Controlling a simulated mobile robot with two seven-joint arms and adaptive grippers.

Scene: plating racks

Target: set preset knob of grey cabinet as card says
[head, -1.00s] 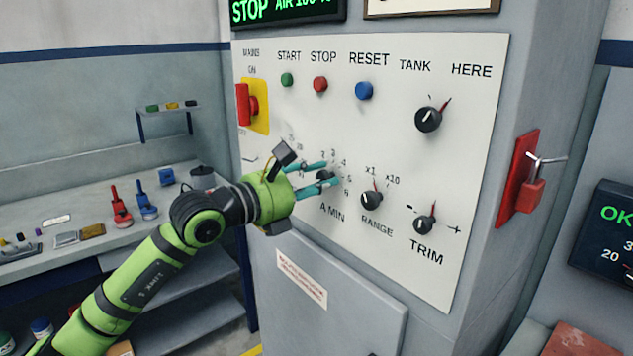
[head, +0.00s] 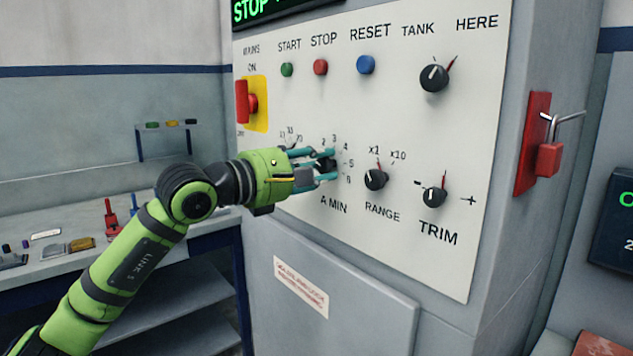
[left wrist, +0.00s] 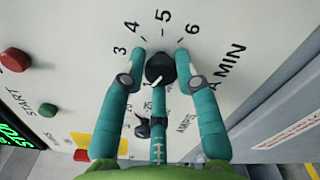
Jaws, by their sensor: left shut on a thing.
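The grey cabinet's white panel (head: 445,130) fills the middle of the head view. Its A MIN knob (left wrist: 160,68) is black, with numbers around it; 3, 4, 5 and 6 read clearly in the left wrist view. My left gripper (head: 332,165) is shut on this knob, its teal fingers on either side; it also shows in the left wrist view (left wrist: 160,75). The fingers hide much of the knob and dial in the head view, and I cannot tell its pointer setting. No readable instruction card is in view. My right gripper is not in view.
Close right of the gripper are the RANGE knob (head: 376,179) and TRIM knob (head: 434,196). The TANK knob (head: 433,78), green, red and blue buttons and the yellow-red mains switch (head: 250,102) are above. A red bracket (head: 533,145) sticks out on the cabinet's right side.

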